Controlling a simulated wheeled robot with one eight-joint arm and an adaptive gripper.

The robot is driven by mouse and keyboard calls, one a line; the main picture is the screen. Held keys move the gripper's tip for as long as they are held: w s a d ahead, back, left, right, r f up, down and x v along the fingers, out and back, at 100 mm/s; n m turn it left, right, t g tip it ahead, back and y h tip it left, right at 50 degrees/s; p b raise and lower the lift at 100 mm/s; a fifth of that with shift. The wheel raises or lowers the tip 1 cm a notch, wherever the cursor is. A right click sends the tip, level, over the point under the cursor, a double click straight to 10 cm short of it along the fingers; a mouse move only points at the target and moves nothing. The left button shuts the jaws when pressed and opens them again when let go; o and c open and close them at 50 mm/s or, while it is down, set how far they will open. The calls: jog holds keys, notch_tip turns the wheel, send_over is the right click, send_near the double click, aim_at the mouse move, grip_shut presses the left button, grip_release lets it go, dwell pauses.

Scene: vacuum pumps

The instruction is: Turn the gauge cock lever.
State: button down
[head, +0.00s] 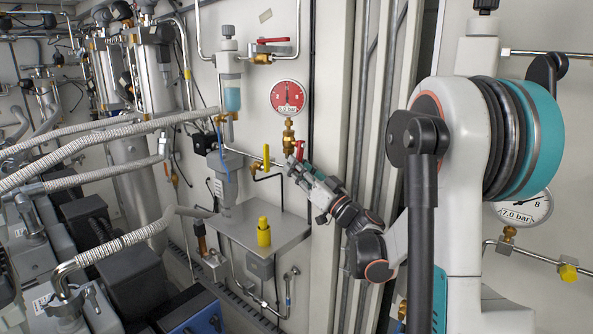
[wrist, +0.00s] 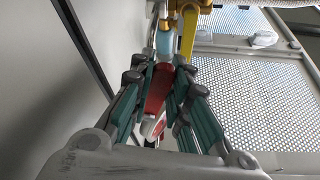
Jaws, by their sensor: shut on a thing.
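The red-faced gauge (head: 289,97) is on the pale wall in the head view, with a brass cock (head: 289,136) below it. The gauge cock lever (head: 300,148) is red and shows as a small piece beside the brass body; my gripper hides part of it. My gripper (head: 297,168) reaches up to it from the lower right. In the wrist view the red lever (wrist: 158,92) lies between the green-padded fingers of my gripper (wrist: 160,78), which are shut on it. The lever's exact angle is hard to tell.
Another red-handled valve (head: 272,40) is above the gauge. A metal shelf (head: 285,232) with a yellow fitting (head: 264,232) is below. Ribbed hoses (head: 100,130) cross the left side. A second gauge (head: 525,207) is at the right. A perforated panel (wrist: 245,90) shows in the wrist view.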

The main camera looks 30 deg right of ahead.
jog(key=c, duration=1.5)
grip_release()
jog(key=shift+s, duration=0.1)
jog(key=v, duration=0.7)
jog(key=shift+s+f, duration=0.1)
jog(key=shift+s, duration=0.05)
